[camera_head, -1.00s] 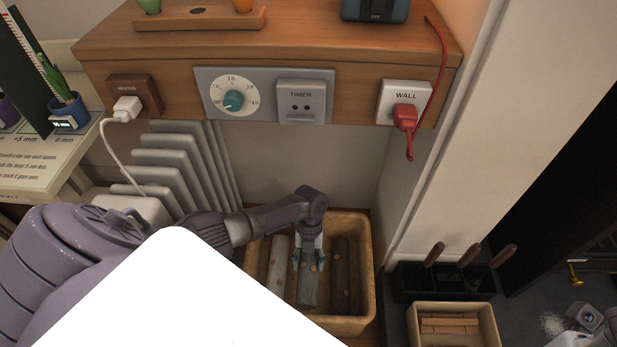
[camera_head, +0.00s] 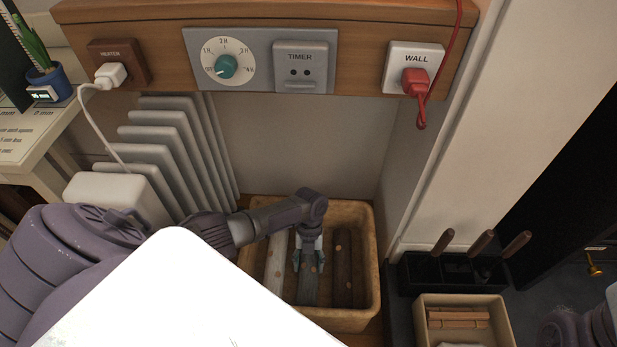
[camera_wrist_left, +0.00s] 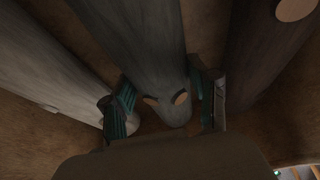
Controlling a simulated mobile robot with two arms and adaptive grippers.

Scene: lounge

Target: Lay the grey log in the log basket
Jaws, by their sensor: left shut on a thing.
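The log basket (camera_head: 372,262) is a tan, roughly rectangular bin on the floor below the shelf. My left gripper (camera_head: 309,264) points down inside it and is shut on the grey log (camera_head: 308,290). The grey log lies lengthwise between a pale log (camera_head: 276,262) on its left and a dark brown log (camera_head: 344,275) on its right. In the left wrist view the grey log (camera_wrist_left: 140,45) sits between the two fingers (camera_wrist_left: 166,103), inside the basket. I cannot tell whether its underside touches the basket floor. My right gripper is not in view.
A grey radiator (camera_head: 165,150) and a white box (camera_head: 118,196) stand left of the basket. A black tool holder (camera_head: 412,275) with wooden handles and a cream tray (camera_head: 506,320) are to the right. A red cord (camera_head: 440,75) hangs from the wall plug above.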

